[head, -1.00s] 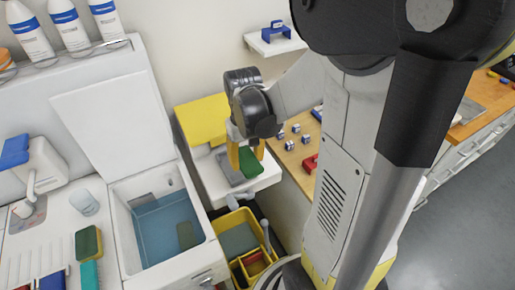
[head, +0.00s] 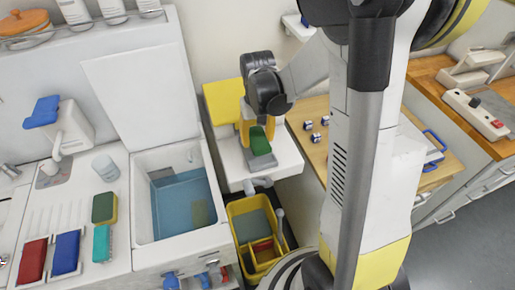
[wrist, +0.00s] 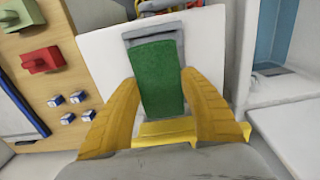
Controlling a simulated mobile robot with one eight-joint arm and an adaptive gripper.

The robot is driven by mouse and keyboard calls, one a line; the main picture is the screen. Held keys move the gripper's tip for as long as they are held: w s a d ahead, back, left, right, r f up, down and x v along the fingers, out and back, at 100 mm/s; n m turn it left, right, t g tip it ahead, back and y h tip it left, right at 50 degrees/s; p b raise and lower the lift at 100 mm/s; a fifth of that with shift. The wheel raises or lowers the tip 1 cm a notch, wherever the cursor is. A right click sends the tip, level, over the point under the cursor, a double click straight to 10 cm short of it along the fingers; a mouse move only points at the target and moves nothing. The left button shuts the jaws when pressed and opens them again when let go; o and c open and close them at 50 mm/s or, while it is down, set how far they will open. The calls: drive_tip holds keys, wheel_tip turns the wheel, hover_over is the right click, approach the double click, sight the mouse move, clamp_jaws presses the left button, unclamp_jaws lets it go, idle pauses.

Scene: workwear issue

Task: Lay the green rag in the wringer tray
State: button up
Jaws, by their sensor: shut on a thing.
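My gripper (head: 250,129) is over a small white stand and shut on the green rag (head: 259,140). In the wrist view the rag (wrist: 160,78) hangs flat between the yellow fingertips of my gripper (wrist: 160,82). A grey tray (head: 262,163), which looks like the wringer tray, lies on the white stand. The rag overlaps much of it in both views. In the wrist view the tray's grey end (wrist: 152,36) shows beyond the rag. I cannot tell whether the rag touches the tray.
A yellow bucket (head: 234,206) with compartments stands below the stand's front edge. A water-filled sink (head: 183,205) with a raised white lid is to the left. A wooden board (wrist: 42,60) with small blue-and-white blocks (wrist: 68,118) is beside the stand.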

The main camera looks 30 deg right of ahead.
sight(258, 147)
drive_tip(key=shift+f+b, duration=0.7)
drive_tip(key=shift+f, duration=1.25)
drive_tip(key=shift+f, duration=0.2)
drive_tip(key=o, duration=1.1)
drive_tip(key=shift+o, duration=0.2)
drive_tip(key=shift+r, duration=0.1)
